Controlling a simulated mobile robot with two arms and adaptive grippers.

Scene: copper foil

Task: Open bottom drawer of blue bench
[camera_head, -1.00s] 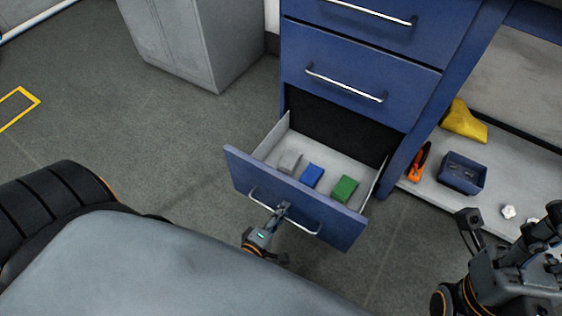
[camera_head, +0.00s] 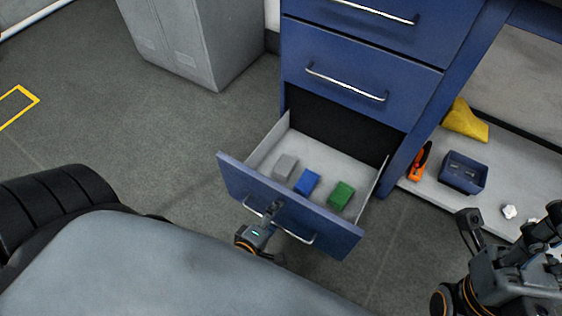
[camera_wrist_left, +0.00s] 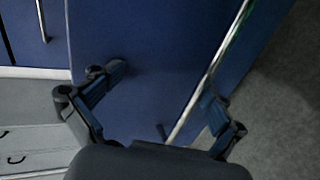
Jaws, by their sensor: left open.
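The blue bench (camera_head: 355,83) stands at the upper middle of the head view. Its bottom drawer (camera_head: 330,230) is pulled well out and shows its pale inside. My left gripper (camera_head: 274,208) is at this drawer's metal handle (camera_head: 302,239), in front of the drawer face. In the left wrist view my left gripper (camera_wrist_left: 160,100) has its fingers spread apart. The handle (camera_wrist_left: 212,72) runs slantwise by the right finger, over the blue drawer front. My right gripper (camera_head: 508,228) is at the lower right, fingers apart and empty, away from the drawer.
A grey block (camera_head: 285,167), a blue block (camera_head: 306,182) and a green block (camera_head: 341,195) lie in the drawer. A shelf on the right holds a blue bin (camera_head: 463,173), an orange tool (camera_head: 419,163) and a yellow item (camera_head: 463,122).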

